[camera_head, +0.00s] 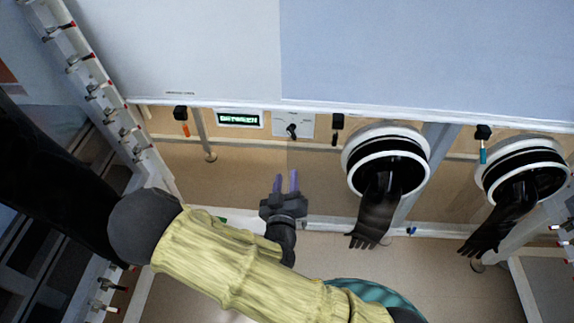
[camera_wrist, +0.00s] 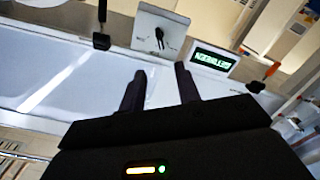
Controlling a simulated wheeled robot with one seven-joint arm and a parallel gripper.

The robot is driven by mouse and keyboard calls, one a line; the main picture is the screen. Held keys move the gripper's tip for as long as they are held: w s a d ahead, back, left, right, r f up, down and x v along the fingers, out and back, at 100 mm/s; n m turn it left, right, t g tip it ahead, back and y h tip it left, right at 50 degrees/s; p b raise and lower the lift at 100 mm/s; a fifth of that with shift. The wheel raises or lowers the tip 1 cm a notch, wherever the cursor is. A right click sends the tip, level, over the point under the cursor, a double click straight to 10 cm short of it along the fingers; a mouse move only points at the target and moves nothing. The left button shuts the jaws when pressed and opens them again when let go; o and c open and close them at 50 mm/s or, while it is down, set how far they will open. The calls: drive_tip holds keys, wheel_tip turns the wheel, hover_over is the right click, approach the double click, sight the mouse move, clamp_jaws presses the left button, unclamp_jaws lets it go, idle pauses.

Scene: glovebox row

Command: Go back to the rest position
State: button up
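My gripper (camera_head: 286,176) is in the middle of the head view, in front of and below the glovebox front. Its two purplish fingers point up the picture with a gap between them. In the wrist view my gripper (camera_wrist: 160,72) also shows two dark fingers apart, with nothing between them. Beyond the fingertips is a grey panel with a black knob (camera_head: 292,131); the knob also shows in the wrist view (camera_wrist: 160,38). The gripper appears apart from the panel.
A display with green lettering (camera_head: 239,119) is left of the knob. Two round glove ports (camera_head: 353,160) (camera_head: 486,178) with black gloves hanging out are at the right. Orange (camera_head: 185,130) and teal (camera_head: 483,156) tags hang from black holders. A rail with valves (camera_head: 98,88) runs at the left.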

drive_tip(key=d+f+m+g+h, duration=0.2)
drive_tip(key=d+f+m+g, duration=0.2)
drive_tip(key=d+m+g, duration=0.35)
drive_tip(key=s+d+r+n+g+y, duration=0.2)
drive_tip(key=s+d+r+g+y, duration=0.1)
drive_tip(key=s+d+r+g, duration=0.65)
wheel_tip(320, 180, up, 20)
drive_tip(key=d+t+p, duration=0.1)
drive_tip(key=p, duration=1.6)
drive_tip(key=shift+s+d+f+t, duration=0.15)
drive_tip(key=shift+f+t, duration=0.1)
drive_tip(key=shift+t, duration=0.05)
drive_tip(key=shift+c, duration=0.2)
